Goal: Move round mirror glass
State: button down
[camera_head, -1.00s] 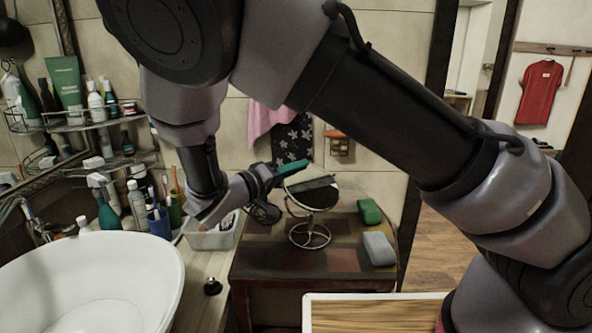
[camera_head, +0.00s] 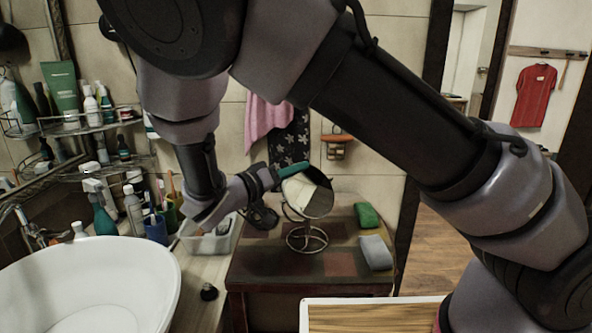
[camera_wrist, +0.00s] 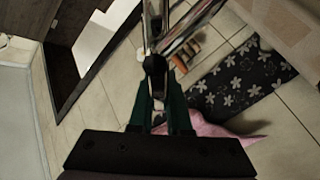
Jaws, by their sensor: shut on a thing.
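The round mirror glass (camera_head: 312,198) sits in its wire stand (camera_head: 306,239) on the small dark table. Its face is tilted and turned toward the head camera, showing a pale reflection. My gripper (camera_head: 292,170) is at the mirror's upper left edge, with its teal fingers touching the rim. In the wrist view, my gripper (camera_wrist: 158,92) is shut on the mirror, whose glass (camera_wrist: 190,28) shows nearly edge-on above the fingertips. The exact contact on the rim is partly hidden by the fingers.
A green sponge (camera_head: 366,215) and a grey block (camera_head: 376,252) lie right of the stand. A white basin (camera_head: 150,262), a bin (camera_head: 212,243) and bottles stand to the left. A pink towel (camera_head: 266,122) hangs behind. A wood-topped surface (camera_head: 370,318) is in front.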

jog(key=shift+f, duration=0.1)
dwell(0.6)
jog(key=c, duration=0.9)
grip_release()
jog(key=shift+s+a, duration=0.1)
jog(key=v, duration=1)
jog(key=shift+s+a, duration=0.2)
